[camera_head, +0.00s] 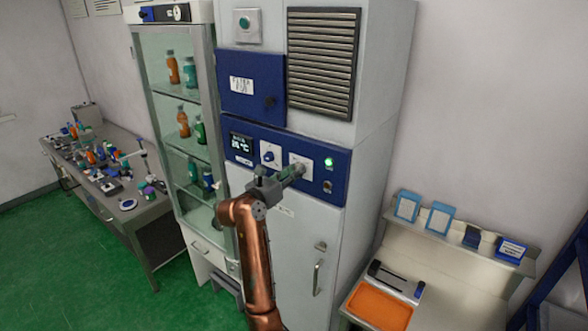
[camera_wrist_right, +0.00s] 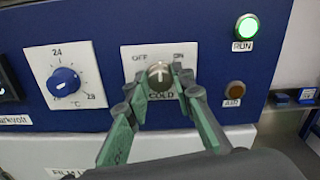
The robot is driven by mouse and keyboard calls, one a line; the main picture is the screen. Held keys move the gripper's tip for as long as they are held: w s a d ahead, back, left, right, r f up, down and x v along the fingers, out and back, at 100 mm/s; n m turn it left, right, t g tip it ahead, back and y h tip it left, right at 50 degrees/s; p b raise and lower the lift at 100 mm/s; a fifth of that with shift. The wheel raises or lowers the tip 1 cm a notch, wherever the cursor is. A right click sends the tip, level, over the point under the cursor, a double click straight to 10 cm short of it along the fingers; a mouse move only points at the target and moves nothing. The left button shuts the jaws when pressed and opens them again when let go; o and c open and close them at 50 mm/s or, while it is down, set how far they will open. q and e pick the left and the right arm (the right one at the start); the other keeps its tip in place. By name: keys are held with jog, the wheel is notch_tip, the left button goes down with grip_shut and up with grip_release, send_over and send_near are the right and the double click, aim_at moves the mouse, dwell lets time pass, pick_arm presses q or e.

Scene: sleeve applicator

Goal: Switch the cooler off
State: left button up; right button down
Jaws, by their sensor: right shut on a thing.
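The cooler (camera_head: 290,245) is a tall white cabinet with a blue control panel (camera_head: 338,190). In the right wrist view, a grey rotary switch knob (camera_wrist_right: 159,73) sits on a white plate (camera_wrist_right: 132,66) marked OFF at left, ON at right and COLD below. The knob's white arrow points about straight up, between the two labels. My right gripper (camera_head: 297,170) is at this plate, its green fingers shut on the knob from both sides. The green RUN lamp (camera_wrist_right: 247,27) is lit at the right of the panel. My left gripper is out of view.
A temperature dial (camera_wrist_right: 63,82) is left of the switch, and a display (camera_head: 241,144) is farther left. A dark amber lamp (camera_wrist_right: 235,89) is below RUN. A glass-front cabinet (camera_head: 152,75) with bottles stands left; a bench (camera_head: 380,310) with an orange tray stands right.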

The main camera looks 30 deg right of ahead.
jog(key=n+p, duration=0.1)
jog(key=n, duration=0.1)
jog(key=n+p, duration=0.2)
jog(key=shift+w+a+r+n, duration=0.1)
jog(key=shift+r+n, duration=0.1)
jog(key=shift+n, duration=0.2)
jog(key=n+p, duration=0.3)
jog(key=shift+f+n+p, duration=0.1)
jog(key=shift+n+p, duration=0.55)
jog(key=shift+n, duration=0.15)
jog(key=c, duration=1.7)
grip_release()
jog(key=shift+f, duration=0.1)
jog(key=shift+o, duration=0.2)
